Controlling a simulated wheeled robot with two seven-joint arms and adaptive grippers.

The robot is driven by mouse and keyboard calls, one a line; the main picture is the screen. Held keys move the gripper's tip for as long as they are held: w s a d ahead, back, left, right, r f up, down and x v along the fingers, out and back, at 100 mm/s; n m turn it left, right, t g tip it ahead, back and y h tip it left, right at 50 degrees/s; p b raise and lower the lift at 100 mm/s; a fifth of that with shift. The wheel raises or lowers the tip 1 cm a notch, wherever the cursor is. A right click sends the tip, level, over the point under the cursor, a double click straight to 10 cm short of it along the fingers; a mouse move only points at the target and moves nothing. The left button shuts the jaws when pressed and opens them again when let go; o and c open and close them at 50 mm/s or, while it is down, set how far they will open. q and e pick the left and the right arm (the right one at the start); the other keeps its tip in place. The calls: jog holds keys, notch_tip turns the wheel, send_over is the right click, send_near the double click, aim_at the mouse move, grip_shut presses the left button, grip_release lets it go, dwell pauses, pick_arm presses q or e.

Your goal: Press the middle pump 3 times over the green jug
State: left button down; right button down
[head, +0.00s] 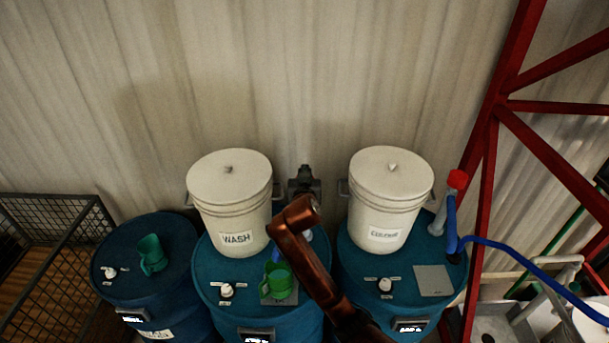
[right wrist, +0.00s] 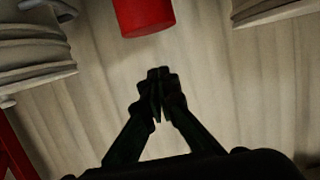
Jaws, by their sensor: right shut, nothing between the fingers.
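My right gripper (head: 305,178) is raised between the two white buckets, behind and above the jug. In the right wrist view its dark fingers (right wrist: 159,92) are together and empty. My copper-coloured right forearm passes just right of the jug and hides part of the drum top. My left gripper is not in view.
A red cylinder (right wrist: 145,14) shows near the gripper in the wrist view.

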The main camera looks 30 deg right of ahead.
jog(key=f, duration=0.2)
jog(key=f+p, duration=0.1)
jog(key=shift+w+d+f, duration=0.1)
jog(key=shift+w+d, duration=0.25)
jog(key=shift+w, duration=0.05)
jog(key=shift+f, duration=0.5)
jog(key=shift+a, duration=0.1)
jog(key=shift+f+b, duration=1.2)
jog(key=shift+f, duration=0.8)
